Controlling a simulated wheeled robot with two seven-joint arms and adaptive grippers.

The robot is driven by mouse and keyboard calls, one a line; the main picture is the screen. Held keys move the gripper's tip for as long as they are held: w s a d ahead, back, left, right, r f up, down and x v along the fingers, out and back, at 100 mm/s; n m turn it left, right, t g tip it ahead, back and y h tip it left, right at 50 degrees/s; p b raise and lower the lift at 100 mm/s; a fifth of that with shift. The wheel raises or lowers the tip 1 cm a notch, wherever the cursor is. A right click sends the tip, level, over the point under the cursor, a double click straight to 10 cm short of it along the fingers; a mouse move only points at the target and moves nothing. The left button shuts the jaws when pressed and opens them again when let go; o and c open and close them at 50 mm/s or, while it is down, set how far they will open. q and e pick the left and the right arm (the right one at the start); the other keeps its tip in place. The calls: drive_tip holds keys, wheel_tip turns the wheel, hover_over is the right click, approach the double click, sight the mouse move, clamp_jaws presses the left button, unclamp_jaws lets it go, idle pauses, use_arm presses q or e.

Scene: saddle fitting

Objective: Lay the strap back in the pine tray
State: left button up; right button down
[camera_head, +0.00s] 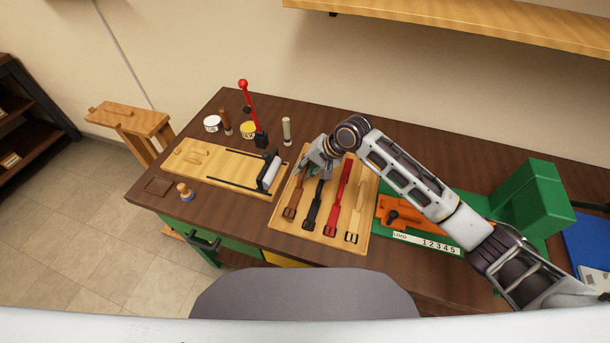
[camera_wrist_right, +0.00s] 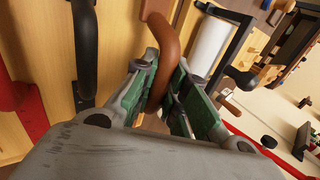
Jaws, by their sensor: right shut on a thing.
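The pine tray (camera_head: 368,205) lies on the dark bench with straps side by side in it. The leftmost is a brown strap (camera_head: 294,203); its buckle end shows in the tray and its upper end is hidden under my right gripper (camera_head: 318,172). In the right wrist view the brown strap (camera_wrist_right: 163,35) bends up between the green-padded fingers of my gripper (camera_wrist_right: 160,92), which are shut on it. To its right lie a black strap (camera_head: 313,205), a red strap (camera_head: 338,195) and a tan strap (camera_head: 355,220). My left gripper is out of view.
A wooden board (camera_head: 215,168) with a white roller (camera_head: 269,174) stands close left of the tray. A red-knobbed lever (camera_head: 250,105) rises behind it. A green fixture with an orange piece (camera_head: 400,216) is on the right, below my right arm. The bench's front left is mostly clear.

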drive_tip(key=shift+f, duration=1.85)
drive_tip(key=shift+f, duration=0.1)
drive_tip(key=c, duration=1.4)
unclamp_jaws()
drive_tip(key=shift+c, duration=0.2)
drive_tip(key=v, duration=1.2)
drive_tip(key=shift+s, duration=0.15)
